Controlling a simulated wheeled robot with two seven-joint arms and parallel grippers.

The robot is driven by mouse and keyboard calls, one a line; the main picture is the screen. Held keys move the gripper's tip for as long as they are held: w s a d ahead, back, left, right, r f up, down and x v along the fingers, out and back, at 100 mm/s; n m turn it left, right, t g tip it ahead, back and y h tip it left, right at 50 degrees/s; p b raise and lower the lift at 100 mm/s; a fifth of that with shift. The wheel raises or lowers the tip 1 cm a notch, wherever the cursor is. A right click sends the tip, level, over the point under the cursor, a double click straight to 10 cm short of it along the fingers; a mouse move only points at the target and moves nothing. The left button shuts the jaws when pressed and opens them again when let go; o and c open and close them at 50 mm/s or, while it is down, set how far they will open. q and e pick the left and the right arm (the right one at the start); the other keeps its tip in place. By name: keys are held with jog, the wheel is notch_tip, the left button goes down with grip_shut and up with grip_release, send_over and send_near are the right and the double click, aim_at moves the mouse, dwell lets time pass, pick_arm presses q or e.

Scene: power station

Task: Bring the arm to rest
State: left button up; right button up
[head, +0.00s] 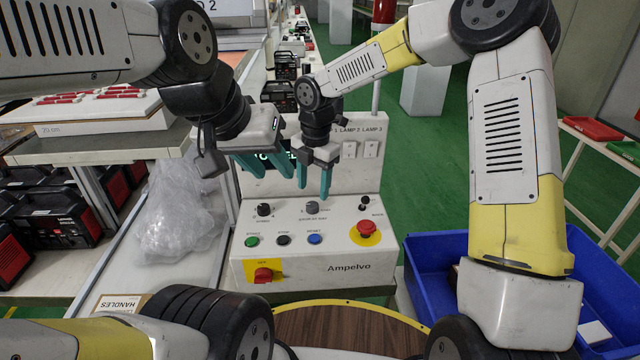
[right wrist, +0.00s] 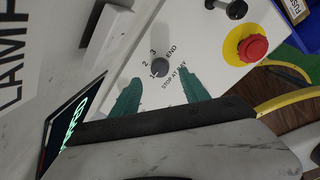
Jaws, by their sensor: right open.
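My right gripper (head: 314,188) is open and empty above the control panel (head: 345,268) marked Ampelvo. Its two teal fingers show apart in the right wrist view (right wrist: 160,86), pointing toward a black selector knob (right wrist: 160,67) with positions 1, 2, 3 and END. That knob also shows in the head view (head: 312,207), below the fingertips and apart from them. My left gripper (head: 275,175) hangs left of the right one, in front of the panel's dark display. Its teal fingers overlap in view, so its opening is unclear.
A clear plastic bag (head: 178,220) lies on the left bench. A blue bin (head: 425,257) stands at right. Green floor (head: 425,160) is open behind it.

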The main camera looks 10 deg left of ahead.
jog(key=shift+r, duration=1.2)
jog(key=shift+d+r, duration=0.1)
jog(key=shift+d, duration=0.05)
jog(key=s+d+r+m+t, duration=0.1)
jog(key=s+d+r+m, duration=0.3)
jog(key=d+r+m, duration=0.25)
jog(key=s+d+r+m+t, duration=0.1)
jog(key=s+d+r+m, duration=0.35)
jog(key=d+m, duration=0.3)
jog(key=s+d+r+m+t+y, duration=0.1)
jog(key=s+d+r+m+t, duration=0.2)
jog(key=s+d+m, duration=0.7)
jog(key=s+r+m, duration=0.1)
jog(key=s+m, duration=0.2)
jog(key=m, duration=0.2)
jog(key=shift+d+r+m+t+y, duration=0.25)
jog(key=shift+r+m+t+y, duration=0.05)
jog(key=shift+r+t, duration=0.1)
